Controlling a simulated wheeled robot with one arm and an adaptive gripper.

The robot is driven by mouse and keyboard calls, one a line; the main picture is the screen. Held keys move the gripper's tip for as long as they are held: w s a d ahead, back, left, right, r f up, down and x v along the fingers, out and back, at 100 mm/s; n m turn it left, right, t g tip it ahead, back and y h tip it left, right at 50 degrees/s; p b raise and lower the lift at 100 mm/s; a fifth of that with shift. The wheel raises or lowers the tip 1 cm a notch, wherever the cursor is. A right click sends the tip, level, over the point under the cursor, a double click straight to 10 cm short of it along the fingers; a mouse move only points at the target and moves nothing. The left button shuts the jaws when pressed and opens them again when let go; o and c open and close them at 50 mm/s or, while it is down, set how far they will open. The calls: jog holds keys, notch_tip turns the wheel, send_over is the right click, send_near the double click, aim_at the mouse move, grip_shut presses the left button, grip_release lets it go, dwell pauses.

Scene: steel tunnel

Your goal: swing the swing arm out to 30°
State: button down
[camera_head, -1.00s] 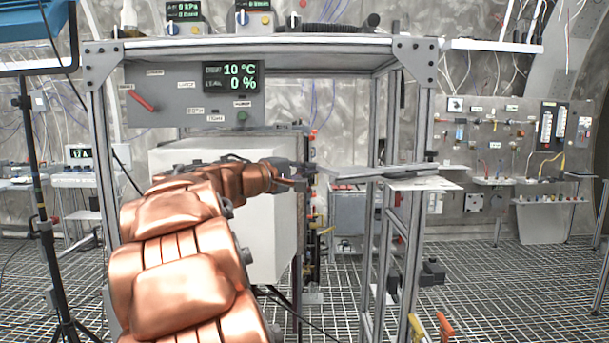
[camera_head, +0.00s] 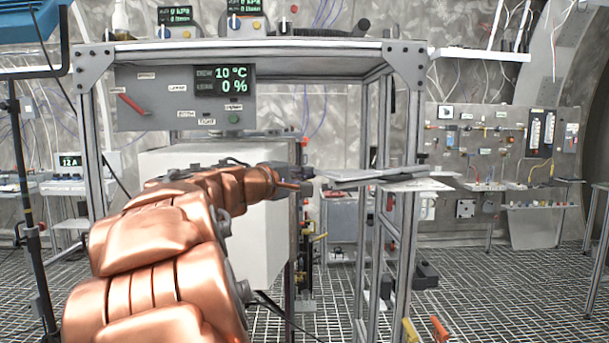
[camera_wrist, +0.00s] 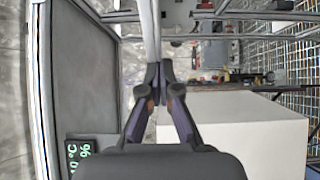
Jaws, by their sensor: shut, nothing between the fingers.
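A flat grey bar-like plate (camera_head: 372,177), which looks like the swing arm, reaches left from the right side of the metal frame at about mid-height. It lies over a pale shelf plate (camera_head: 425,186); its pivot and angle cannot be made out. My gripper (camera_head: 305,180) is at the plate's left end, and I cannot tell whether they touch. In the wrist view my gripper (camera_wrist: 164,82) has its fingers together with nothing between them. A pale metal bar (camera_wrist: 150,28) runs up from just beyond the fingertips there.
The metal frame (camera_head: 402,130) surrounds a grey panel with a display (camera_head: 225,80) reading 10 °C and 0 %. A large white box (camera_head: 265,245) stands behind my arm and beside the gripper in the wrist view. Grating floor (camera_head: 480,290) is open at right.

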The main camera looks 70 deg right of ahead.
jog(key=w+d, duration=0.2)
jog(key=w, duration=0.2)
jog(key=b+v, duration=0.1)
jog(key=v, duration=0.8)
jog(key=shift+s+a, duration=0.25)
jog(key=shift+a, duration=0.1)
